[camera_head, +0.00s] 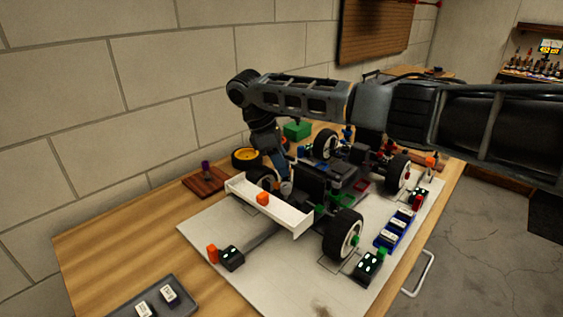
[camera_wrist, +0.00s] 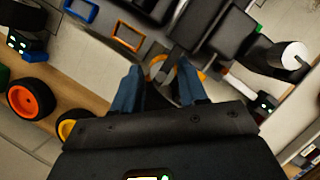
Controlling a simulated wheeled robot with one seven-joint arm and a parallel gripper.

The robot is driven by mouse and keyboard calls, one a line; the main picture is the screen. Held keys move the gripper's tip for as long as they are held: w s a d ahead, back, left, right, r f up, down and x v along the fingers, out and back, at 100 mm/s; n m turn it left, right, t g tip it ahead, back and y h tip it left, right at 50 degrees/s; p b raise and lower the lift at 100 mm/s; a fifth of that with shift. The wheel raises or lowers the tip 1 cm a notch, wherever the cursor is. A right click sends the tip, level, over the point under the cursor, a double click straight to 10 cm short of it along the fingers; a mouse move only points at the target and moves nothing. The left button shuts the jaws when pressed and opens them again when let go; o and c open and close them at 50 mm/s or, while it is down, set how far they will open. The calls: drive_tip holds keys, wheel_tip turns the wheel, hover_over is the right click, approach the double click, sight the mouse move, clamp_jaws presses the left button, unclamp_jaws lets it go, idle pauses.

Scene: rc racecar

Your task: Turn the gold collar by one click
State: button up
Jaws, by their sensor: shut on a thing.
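The gold collar (camera_wrist: 157,64) shows in the wrist view as a gold-orange curved edge around a grey round part, between my two blue fingers. My gripper (camera_wrist: 160,82) is shut on it, one finger on each side. The grey part hides much of the collar. In the head view my gripper (camera_head: 285,178) reaches down to the rear of the racecar (camera_head: 312,184), behind the white wing (camera_head: 267,204). The collar cannot be made out there, and I cannot tell its click position.
The car sits on a pale board (camera_head: 290,265) on a wooden bench. Small black boxes (camera_head: 369,264), a blue tray (camera_head: 396,236), a grey tray (camera_head: 150,304), a yellow-rimmed wheel (camera_head: 246,157) and a green block (camera_head: 297,130) stand around it.

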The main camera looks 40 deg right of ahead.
drive_tip(key=shift+r+m+p, duration=0.2)
drive_tip(key=shift+m+p, duration=0.1)
drive_tip(key=shift+p, duration=0.35)
drive_tip(key=shift+c, duration=0.3)
drive_tip(key=shift+m+g+y+p, duration=0.3)
drive_tip(key=shift+m+y+p, duration=0.1)
drive_tip(key=shift+m+p, duration=0.6)
drive_tip(key=shift+w+d+f+m+y+p, duration=0.15)
drive_tip(key=shift+m+y+p, duration=0.25)
drive_tip(key=shift+m+p, duration=0.55)
drive_tip(key=o, duration=0.9)
drive_tip(key=v, duration=0.7)
drive_tip(key=shift+w+r+p, duration=0.2)
drive_tip(key=shift+r+p, duration=0.05)
drive_tip(key=shift+p, duration=0.05)
